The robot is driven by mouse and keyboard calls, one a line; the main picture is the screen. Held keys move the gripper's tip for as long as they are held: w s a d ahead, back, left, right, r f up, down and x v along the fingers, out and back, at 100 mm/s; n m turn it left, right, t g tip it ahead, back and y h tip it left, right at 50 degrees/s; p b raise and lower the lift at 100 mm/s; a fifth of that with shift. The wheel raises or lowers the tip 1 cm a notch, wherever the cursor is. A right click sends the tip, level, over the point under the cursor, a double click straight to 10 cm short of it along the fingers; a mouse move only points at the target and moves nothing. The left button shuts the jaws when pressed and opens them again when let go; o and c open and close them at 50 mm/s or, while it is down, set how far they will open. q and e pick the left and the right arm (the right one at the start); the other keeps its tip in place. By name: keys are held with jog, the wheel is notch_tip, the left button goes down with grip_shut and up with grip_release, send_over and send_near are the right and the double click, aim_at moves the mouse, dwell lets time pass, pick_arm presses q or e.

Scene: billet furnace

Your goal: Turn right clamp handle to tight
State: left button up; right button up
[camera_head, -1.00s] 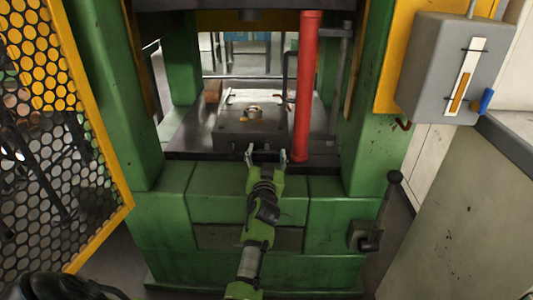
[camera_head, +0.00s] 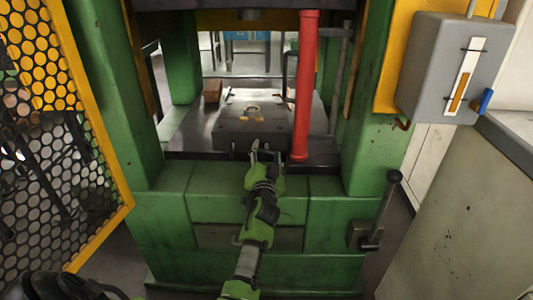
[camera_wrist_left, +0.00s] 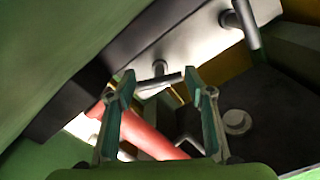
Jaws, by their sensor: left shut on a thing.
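My left gripper (camera_head: 266,151) reaches up to the front face of the dark fixture block (camera_head: 232,131) on the press table. In the left wrist view, the gripper's fingertips (camera_wrist_left: 159,80) are on either end of a black T-shaped handle, the right clamp handle (camera_wrist_left: 159,80), and are shut on it. Its crossbar lies roughly level between the fingers, slightly tilted. A second similar handle (camera_wrist_left: 242,22) shows at the upper right of the wrist view, apart from the gripper. In the head view the gripped handle is too small to make out well. My right gripper is not in view.
A red upright cylinder (camera_head: 304,90) stands close right of the block. Green press columns (camera_head: 372,140) flank the table. A black-knobbed lever (camera_head: 385,205) is at the right. A yellow mesh guard (camera_head: 60,120) stands left. A ring (camera_head: 250,113) lies on the block.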

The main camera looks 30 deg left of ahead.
pick_arm(q)
jog(key=m, duration=0.4)
jog(key=shift+m, duration=0.3)
jog(key=m+p, duration=0.1)
jog(key=m, duration=0.2)
jog(key=shift+m, duration=0.4)
jog(key=m+p, duration=0.1)
jog(key=m, duration=0.3)
jog(key=shift+m+p, duration=0.3)
jog(key=shift+m, duration=0.3)
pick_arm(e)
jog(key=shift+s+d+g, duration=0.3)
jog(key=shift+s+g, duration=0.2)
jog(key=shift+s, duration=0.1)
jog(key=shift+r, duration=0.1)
